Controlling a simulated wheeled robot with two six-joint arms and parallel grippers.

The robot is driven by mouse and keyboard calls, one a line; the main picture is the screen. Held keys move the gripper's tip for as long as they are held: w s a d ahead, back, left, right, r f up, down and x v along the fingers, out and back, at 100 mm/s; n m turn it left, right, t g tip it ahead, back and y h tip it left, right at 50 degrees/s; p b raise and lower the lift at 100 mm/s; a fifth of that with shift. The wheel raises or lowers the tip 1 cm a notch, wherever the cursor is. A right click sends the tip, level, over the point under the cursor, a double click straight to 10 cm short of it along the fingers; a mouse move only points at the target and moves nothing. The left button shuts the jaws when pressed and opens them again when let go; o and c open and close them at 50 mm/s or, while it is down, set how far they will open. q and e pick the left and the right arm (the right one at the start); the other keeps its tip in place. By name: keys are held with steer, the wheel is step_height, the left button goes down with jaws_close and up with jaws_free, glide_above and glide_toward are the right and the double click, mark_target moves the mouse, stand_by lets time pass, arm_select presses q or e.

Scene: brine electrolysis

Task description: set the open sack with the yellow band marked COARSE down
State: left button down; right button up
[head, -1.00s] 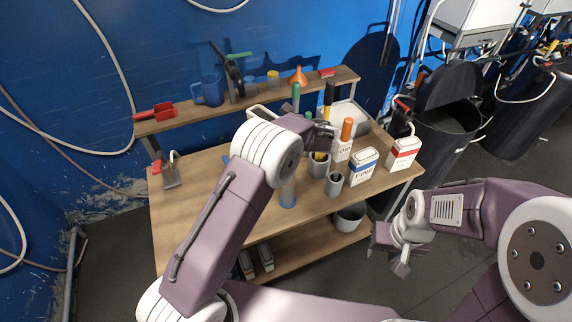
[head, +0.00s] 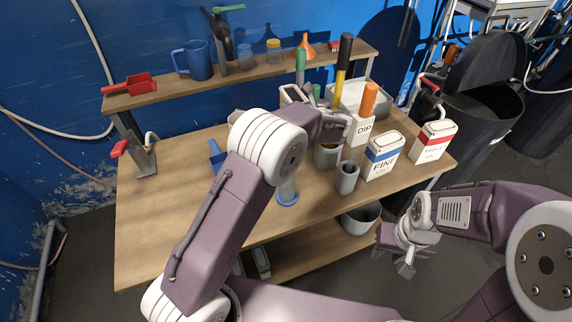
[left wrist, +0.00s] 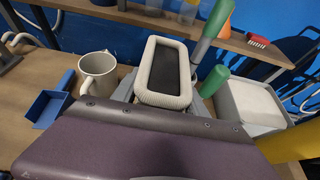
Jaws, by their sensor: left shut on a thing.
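The open sack shows in the left wrist view (left wrist: 166,72), with a pale rolled rim and a dark inside. In the head view only part of its rim (head: 291,94) shows behind my left wrist. Its yellow band and lettering are hidden. My right gripper (head: 396,256) is open and empty, off the table's front right side.
A pale mug (left wrist: 97,72) and blue scoop (left wrist: 48,106) are left of the sack; a white basin (left wrist: 250,104) is right.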

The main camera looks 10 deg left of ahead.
arm_select(q)
step_height(320, 180, down, 6)
steer(key=shift+s+r, duration=0.1)
steer(key=shift+s, duration=0.05)
step_height(320, 180, down, 3)
steer(key=shift+s+f+b, duration=0.1)
steer(key=shift+f+b, duration=0.05)
steer(key=shift+b, duration=0.25)
steer(key=shift+f, duration=0.45)
steer(key=c, duration=0.6)
jaws_free()
